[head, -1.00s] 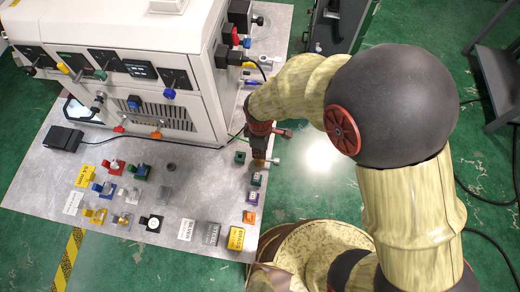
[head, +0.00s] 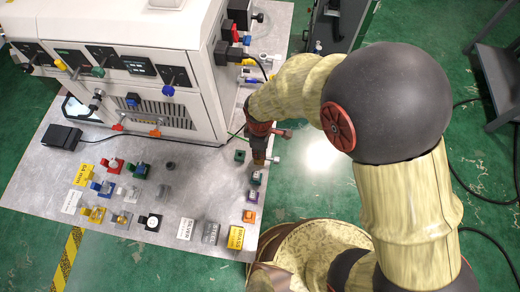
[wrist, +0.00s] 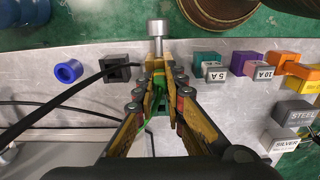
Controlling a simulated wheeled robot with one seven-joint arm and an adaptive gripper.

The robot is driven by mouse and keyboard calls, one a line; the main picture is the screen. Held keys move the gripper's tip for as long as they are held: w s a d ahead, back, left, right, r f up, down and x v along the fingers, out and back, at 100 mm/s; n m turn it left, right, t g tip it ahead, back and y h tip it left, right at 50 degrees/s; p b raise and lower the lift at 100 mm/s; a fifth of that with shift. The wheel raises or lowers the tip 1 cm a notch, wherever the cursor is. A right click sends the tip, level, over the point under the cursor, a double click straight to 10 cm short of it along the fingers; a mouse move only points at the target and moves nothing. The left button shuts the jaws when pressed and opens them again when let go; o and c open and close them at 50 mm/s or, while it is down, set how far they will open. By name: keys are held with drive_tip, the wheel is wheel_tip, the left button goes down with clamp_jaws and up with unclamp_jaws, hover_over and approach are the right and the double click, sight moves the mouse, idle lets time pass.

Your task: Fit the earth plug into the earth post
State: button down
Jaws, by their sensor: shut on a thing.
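My gripper (wrist: 160,78) is shut on the earth plug (wrist: 160,88), a small green piece mostly hidden between the fingers. In the head view my gripper (head: 258,160) points down over the right edge of the bench. A silver post with a round head (wrist: 157,28) lies just beyond the fingertips and also shows at the bench edge in the head view (head: 276,159). I cannot tell whether this is the earth post or whether the plug touches it.
A blue ring (wrist: 68,70) and a black socket (wrist: 117,67) with a black cable lie left of the fingers. Fuse blocks labelled 5 A (wrist: 208,65) and 10 A (wrist: 245,62) stand to the right. The white machine (head: 150,75) fills the bench's back.

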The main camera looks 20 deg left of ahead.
drive_tip(key=c, duration=1.8)
unclamp_jaws()
drive_tip(key=shift+o, duration=0.2)
drive_tip(key=shift+r+p, duration=1.35)
drive_tip(key=shift+r, duration=0.4)
